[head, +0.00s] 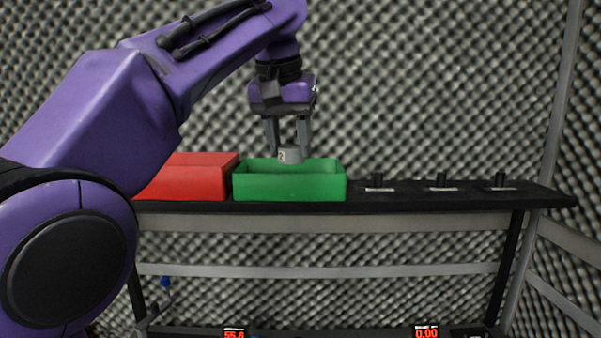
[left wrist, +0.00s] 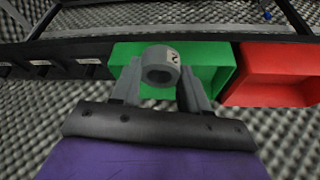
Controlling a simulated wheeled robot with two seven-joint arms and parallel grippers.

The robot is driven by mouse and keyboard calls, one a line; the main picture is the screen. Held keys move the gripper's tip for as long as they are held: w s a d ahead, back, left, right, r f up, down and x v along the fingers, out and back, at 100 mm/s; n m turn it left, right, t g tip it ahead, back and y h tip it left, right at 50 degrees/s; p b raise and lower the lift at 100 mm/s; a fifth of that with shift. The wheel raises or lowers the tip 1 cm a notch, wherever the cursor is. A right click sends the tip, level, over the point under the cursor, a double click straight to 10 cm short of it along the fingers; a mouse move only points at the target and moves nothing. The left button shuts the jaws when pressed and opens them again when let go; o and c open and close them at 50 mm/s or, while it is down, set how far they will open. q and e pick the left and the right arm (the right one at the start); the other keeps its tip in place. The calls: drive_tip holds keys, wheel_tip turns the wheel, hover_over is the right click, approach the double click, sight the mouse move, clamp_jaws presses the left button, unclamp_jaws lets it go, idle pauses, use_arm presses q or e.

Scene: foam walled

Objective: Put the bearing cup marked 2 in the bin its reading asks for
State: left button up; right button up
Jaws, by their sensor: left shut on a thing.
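My left gripper (head: 288,136) points down over the green bin (head: 290,188) on the black shelf. It is shut on a small grey bearing cup (head: 290,155), held at about the height of the bin's rim. In the left wrist view the cup (left wrist: 160,66) is a hollow ring with a white label marked 2, between the fingers (left wrist: 160,90). The green bin (left wrist: 215,55) lies behind it there. A red bin (head: 185,182) stands left of the green one in the head view. My right gripper is not in view.
Several black pegs with labels (head: 378,182) stand on the shelf (head: 450,197) right of the green bin. Below, two red digital displays show; the left reads about 55.6 (head: 234,334), the right 0.00 (head: 426,332). Foam walls surround the shelf.

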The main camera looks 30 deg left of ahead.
sight(282, 148)
use_arm(q)
drive_tip(key=r, duration=0.2)
drive_tip(key=a+r, duration=0.1)
drive_tip(key=shift+s+r+p, duration=0.3)
drive_tip(key=shift+r+p, duration=0.05)
drive_tip(key=shift+r, duration=0.05)
drive_tip(key=w+a+f+p, duration=0.1)
drive_tip(key=w+a+f, duration=0.1)
drive_tip(key=w+f, duration=0.1)
drive_tip(key=w+a+f+p, duration=0.1)
drive_tip(key=w+a+f, duration=0.1)
drive_tip(key=w+f, duration=0.1)
drive_tip(key=w+a+f+p, duration=0.1)
drive_tip(key=w+a+f, duration=0.1)
drive_tip(key=w, duration=0.3)
drive_tip(key=shift+f, duration=0.4)
drive_tip(key=shift+w+a+f, duration=0.15)
drive_tip(key=shift+w+f, duration=0.1)
drive_tip(key=shift+f, duration=0.05)
wheel_tip(282, 148, down, 3)
drive_tip(key=shift+a+f, duration=0.1)
drive_tip(key=shift+w+f, duration=0.1)
drive_tip(key=shift+f, duration=0.1)
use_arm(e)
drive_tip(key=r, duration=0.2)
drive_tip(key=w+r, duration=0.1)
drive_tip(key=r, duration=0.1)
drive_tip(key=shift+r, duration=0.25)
use_arm(q)
drive_tip(key=shift+f, duration=0.1)
